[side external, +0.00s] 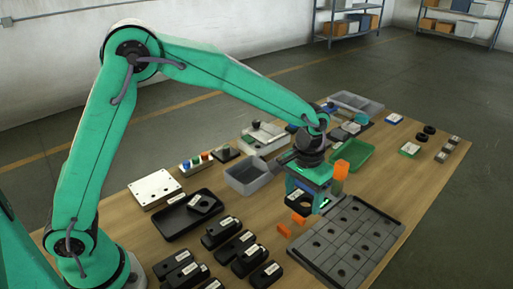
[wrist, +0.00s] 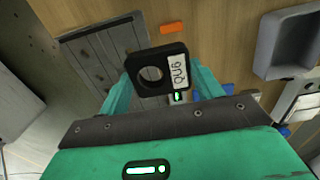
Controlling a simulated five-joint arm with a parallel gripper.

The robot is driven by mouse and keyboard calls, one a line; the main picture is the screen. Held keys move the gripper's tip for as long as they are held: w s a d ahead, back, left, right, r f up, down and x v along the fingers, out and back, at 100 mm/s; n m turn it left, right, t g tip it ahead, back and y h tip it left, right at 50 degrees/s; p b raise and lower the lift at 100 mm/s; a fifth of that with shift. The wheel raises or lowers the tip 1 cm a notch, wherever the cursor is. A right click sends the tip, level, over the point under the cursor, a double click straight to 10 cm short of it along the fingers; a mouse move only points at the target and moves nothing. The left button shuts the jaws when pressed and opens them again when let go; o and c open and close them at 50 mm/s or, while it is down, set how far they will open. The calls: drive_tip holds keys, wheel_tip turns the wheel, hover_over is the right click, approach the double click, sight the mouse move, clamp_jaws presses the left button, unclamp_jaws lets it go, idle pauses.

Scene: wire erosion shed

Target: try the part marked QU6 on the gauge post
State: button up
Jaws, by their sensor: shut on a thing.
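A black block with a round hole (wrist: 160,72) is held between the teal fingers of my gripper (side external: 306,200) in the wrist view. Its white label appears upside down and seems to read QU6. My gripper is shut on it and hangs over the table, left of the grey slotted tray (side external: 345,243). In the side view the held part is small and partly hidden by the gripper. A small dark block with an upright stub (side external: 226,152) stands at the back; I cannot tell whether it is the gauge post.
Several labelled black parts (side external: 222,232) lie at the front left. A black tray (side external: 193,215), a grey bin (side external: 247,178) and a green tray (side external: 354,154) stand behind. Orange pieces (side external: 284,230) lie near the slotted tray. Some bare wood shows at the right.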

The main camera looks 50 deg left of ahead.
drive_tip(key=shift+w, duration=0.1)
drive_tip(key=w+a+n, duration=0.2)
drive_tip(key=a, duration=0.8)
drive_tip(key=w+a+n, duration=0.2)
drive_tip(key=w+a, duration=0.1)
drive_tip(key=a, duration=0.7)
drive_tip(key=w+a+n, duration=0.2)
drive_tip(key=w+a, duration=0.1)
drive_tip(key=a, duration=0.7)
drive_tip(key=shift+w+a+f+n, duration=0.15)
drive_tip(key=shift+w+f+n, duration=0.05)
drive_tip(key=shift+n, duration=0.2)
drive_tip(key=a, duration=0.3)
drive_tip(key=s+a+n, duration=0.1)
drive_tip(key=a, duration=0.3)
drive_tip(key=s+a+n, duration=0.1)
drive_tip(key=a, duration=0.3)
drive_tip(key=shift+a+f, duration=0.1)
drive_tip(key=shift+a, duration=0.1)
drive_tip(key=shift+f, duration=0.2)
drive_tip(key=shift+f, duration=2.3)
drive_tip(key=shift+f, duration=1.6)
